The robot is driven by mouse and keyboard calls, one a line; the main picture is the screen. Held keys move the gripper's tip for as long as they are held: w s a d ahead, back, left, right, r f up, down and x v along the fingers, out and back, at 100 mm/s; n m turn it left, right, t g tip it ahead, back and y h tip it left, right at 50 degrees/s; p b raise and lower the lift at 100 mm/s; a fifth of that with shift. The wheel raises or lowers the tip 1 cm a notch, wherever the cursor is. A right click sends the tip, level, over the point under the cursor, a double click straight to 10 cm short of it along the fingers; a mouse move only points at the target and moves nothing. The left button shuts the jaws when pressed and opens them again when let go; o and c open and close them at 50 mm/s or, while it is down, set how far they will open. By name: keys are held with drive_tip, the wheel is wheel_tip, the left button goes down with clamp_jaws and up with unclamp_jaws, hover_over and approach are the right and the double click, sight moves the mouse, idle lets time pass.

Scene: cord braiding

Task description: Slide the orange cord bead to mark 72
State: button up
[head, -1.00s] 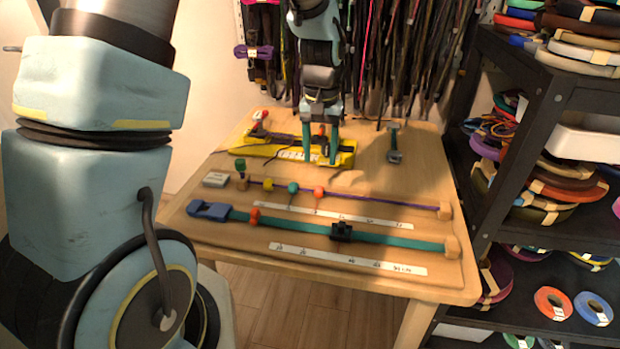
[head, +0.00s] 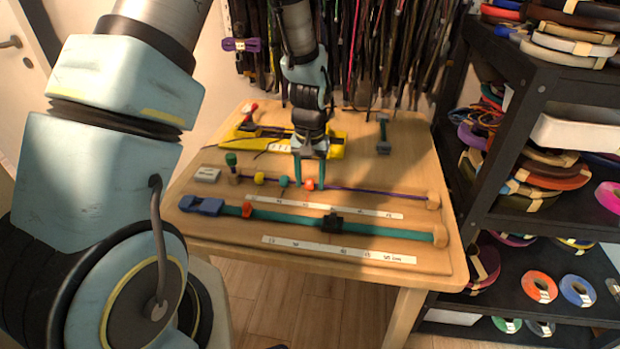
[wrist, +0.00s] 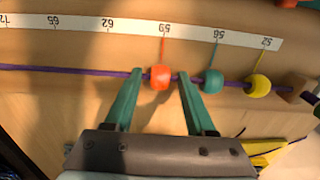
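The orange cord bead (head: 309,184) sits on the purple cord (head: 370,193) between my fingertips. In the wrist view the orange bead (wrist: 160,77) lines up with mark 59 of the white scale strip (wrist: 135,28), with an orange pointer running to it. Mark 72 (wrist: 6,20) is at the far left edge of that view, partly cut off. My gripper (head: 310,188) is open, one finger on each side of the bead, with small gaps; the fingers also show in the wrist view (wrist: 161,80).
A teal bead (wrist: 213,80) near 56 and a yellow bead (wrist: 258,86) near 52 share the cord. The cord toward 72 is clear of beads up to the wooden end block (head: 433,201). A teal strap (head: 280,217) with a black slider (head: 332,222) lies in front.

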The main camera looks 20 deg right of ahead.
clamp_jaws()
idle(1.2)
